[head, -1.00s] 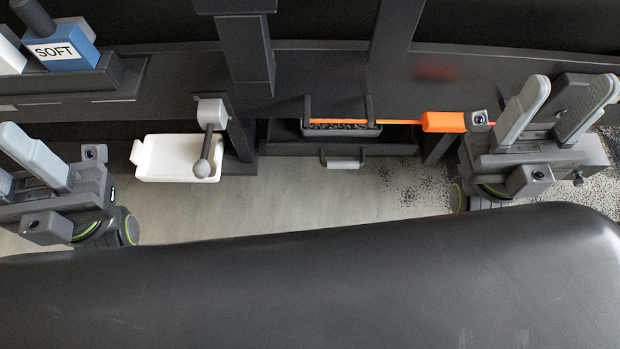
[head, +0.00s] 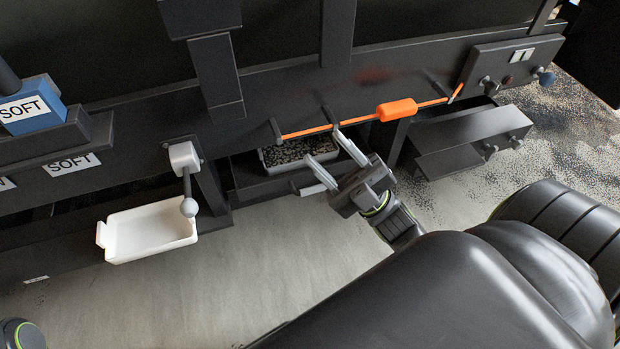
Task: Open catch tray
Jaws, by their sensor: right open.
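The catch tray (head: 262,162) is a dark, low tray holding black and white granules, under the machine's front beam. A short grey bar handle (head: 310,189) shows at its front. My right gripper (head: 322,145) is open, with its two light grey fingers pointing up-left over the tray's right part. In the picture its lower finger lies just beside the handle; I cannot tell whether they touch. The fingers and gripper body hide the tray's right end. My left gripper is out of view; only a bit of my left arm shows at the bottom left.
An orange bar with an orange grip (head: 397,110) runs just above the tray. A dark box with knobs (head: 470,140) juts out on the right. The floor in front is clear.

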